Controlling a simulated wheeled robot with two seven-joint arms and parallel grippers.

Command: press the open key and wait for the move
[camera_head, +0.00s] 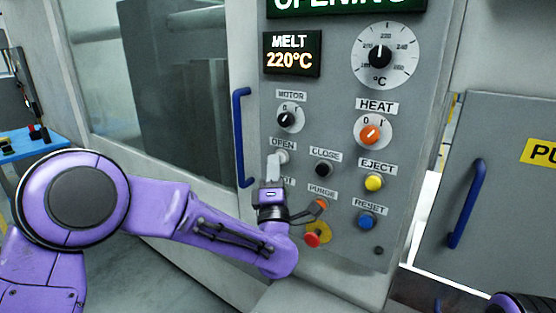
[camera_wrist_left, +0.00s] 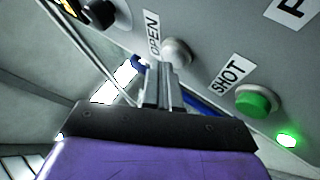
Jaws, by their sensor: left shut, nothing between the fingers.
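The control panel has a white key under the OPEN label (camera_head: 283,144). In the head view my left gripper (camera_head: 274,160) is shut and empty, pointing up at this key, its tips overlapping it. In the left wrist view the white open key (camera_wrist_left: 177,50) is just beyond the shut fingertips (camera_wrist_left: 160,66); I cannot tell whether they touch it. The green display (camera_head: 345,4) at the top reads OPENING, its upper edge cut off. My right gripper is not in view.
Close to the left fingers are the black close key (camera_head: 323,169) and the green shot key (camera_wrist_left: 254,101). A red mushroom button (camera_head: 312,240) is beside my left wrist. A blue door handle (camera_head: 241,137) stands out left of the panel. The MELT display (camera_head: 291,53) reads 220°C.

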